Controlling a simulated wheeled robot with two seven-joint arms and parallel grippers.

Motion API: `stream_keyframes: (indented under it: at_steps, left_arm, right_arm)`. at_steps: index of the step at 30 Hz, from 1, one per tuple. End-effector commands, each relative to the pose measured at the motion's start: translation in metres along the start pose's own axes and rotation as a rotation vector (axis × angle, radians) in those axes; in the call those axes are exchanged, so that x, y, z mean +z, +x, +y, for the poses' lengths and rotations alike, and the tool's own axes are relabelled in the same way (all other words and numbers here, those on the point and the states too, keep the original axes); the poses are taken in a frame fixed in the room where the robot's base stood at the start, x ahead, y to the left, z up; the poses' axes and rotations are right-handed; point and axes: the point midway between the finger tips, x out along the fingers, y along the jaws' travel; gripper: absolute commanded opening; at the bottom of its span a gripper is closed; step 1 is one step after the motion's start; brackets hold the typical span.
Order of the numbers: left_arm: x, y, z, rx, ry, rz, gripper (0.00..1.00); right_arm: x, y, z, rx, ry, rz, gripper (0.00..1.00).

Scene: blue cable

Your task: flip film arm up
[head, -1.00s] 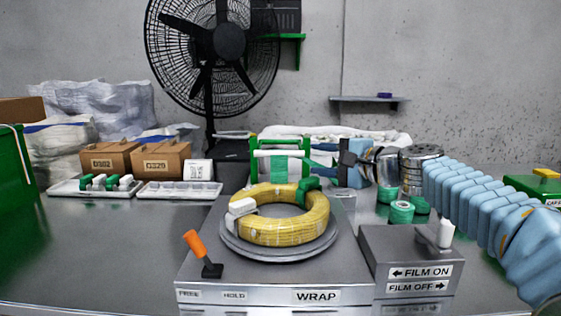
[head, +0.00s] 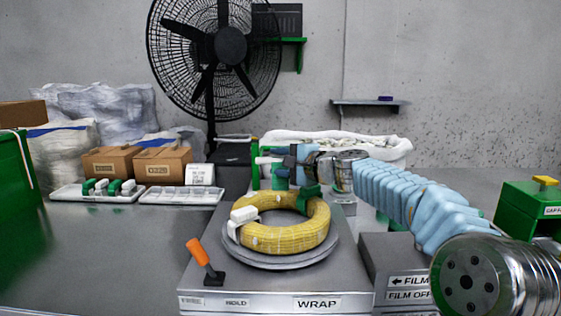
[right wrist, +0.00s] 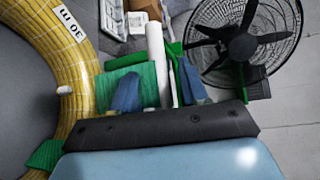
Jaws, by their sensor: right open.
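The film arm is a green frame (head: 255,165) with a white bar and a green film roll, behind the yellow cable coil (head: 262,238) on the turntable. My right gripper (head: 284,166) is at the film arm and covers its right part in the head view. In the right wrist view the gripper's blue fingertips (right wrist: 160,90) are apart, with the white bar (right wrist: 155,62) between them. Green film (right wrist: 135,78) lies beside and behind the left finger. I cannot tell whether either finger touches the bar. My left gripper is not in view.
An orange-handled lever (head: 198,252) stands at the front left of the wrap station (head: 270,300). My right arm passes above the film switch box (head: 395,255). White trays (head: 180,195), cardboard boxes (head: 162,161) and a fan (head: 212,50) are at the back left.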

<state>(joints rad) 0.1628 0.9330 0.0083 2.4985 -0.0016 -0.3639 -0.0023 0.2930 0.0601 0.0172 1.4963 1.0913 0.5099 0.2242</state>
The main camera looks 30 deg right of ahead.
Motion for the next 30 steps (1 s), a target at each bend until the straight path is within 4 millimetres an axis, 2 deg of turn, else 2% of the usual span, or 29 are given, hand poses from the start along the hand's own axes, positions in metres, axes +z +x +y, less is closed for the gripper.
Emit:
stream_keyframes:
  at_steps: [2, 11, 30]
  left_arm:
    - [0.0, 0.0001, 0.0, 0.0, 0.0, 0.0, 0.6]
    - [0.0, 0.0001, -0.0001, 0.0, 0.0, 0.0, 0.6]
    - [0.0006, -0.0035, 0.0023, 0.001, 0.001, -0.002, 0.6]
  right_arm:
    - [0.0, -0.0002, -0.0001, 0.0, 0.0, 0.0, 0.43]
    - [0.0, -0.0005, 0.0, 0.0, 0.0, 0.0, 0.0]
    - [0.0006, -0.0016, -0.0073, -0.001, -0.002, 0.0, 0.0]
